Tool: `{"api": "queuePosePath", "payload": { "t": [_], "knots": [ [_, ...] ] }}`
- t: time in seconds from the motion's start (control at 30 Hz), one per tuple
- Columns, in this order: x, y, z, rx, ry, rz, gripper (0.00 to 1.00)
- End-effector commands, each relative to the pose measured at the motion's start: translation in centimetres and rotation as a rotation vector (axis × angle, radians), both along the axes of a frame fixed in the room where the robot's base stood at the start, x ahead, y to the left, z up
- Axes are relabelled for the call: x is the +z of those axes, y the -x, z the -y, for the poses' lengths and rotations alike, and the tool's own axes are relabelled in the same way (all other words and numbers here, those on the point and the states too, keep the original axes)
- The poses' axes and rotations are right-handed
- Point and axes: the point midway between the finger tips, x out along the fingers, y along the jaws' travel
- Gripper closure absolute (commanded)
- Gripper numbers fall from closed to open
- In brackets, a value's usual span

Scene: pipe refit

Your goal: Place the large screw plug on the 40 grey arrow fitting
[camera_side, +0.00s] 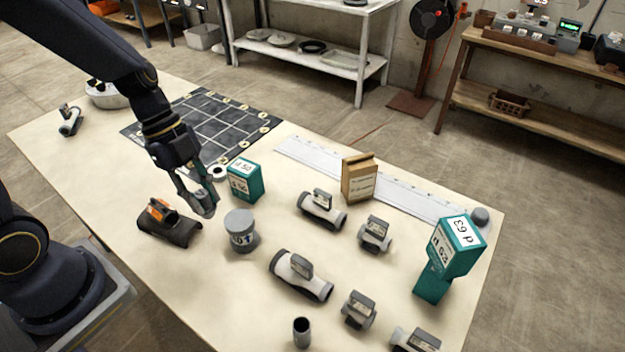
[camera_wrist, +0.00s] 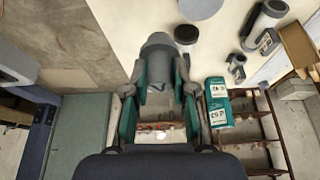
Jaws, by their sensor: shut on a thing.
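My gripper (camera_side: 207,190) is low over the left-middle of the table, beside a teal box (camera_side: 245,180). In the wrist view, its teal-lined fingers (camera_wrist: 162,85) are shut on a grey rounded part (camera_wrist: 160,52), apparently the large screw plug; its far end points away from the palm. In the side view the fingers mostly hide the held part. Several grey pipe fittings with dark tags stand to the right, among them one in the middle (camera_side: 322,209), a smaller one (camera_side: 375,235) and a long one (camera_side: 301,275). Their markings are too small to read, so I cannot tell which is the 40 arrow fitting.
A dark saddle part with an orange tag (camera_side: 168,222) and a grey labelled cylinder (camera_side: 241,230) stand close to my gripper. A tan box (camera_side: 358,179), a tall teal box (camera_side: 455,247) and an upright dark tube (camera_side: 302,332) stand farther right. A dark gridded mat (camera_side: 215,118) lies behind.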

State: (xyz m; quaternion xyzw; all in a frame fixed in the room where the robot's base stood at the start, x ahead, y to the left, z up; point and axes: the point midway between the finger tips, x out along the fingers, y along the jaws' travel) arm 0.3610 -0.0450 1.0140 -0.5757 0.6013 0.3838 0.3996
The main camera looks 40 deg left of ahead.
Motion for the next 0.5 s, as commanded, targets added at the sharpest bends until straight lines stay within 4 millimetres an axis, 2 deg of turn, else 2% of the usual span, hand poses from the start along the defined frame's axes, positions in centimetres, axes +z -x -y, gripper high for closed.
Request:
{"api": "queuePosePath", "payload": {
  "t": [0.1, 0.23, 0.37, 0.5],
  "knots": [
    [2.4, 3.9, 0.1, -0.202, -0.003, 0.010, 1.00],
    [4.2, 6.9, 0.2, -0.302, -0.004, 0.007, 1.00],
    [5.5, 8.4, -0.1, -0.250, -0.004, 0.005, 1.00],
    [6.0, 7.9, -1.0, -0.195, -0.002, 0.000, 1.00]
  ]
}}
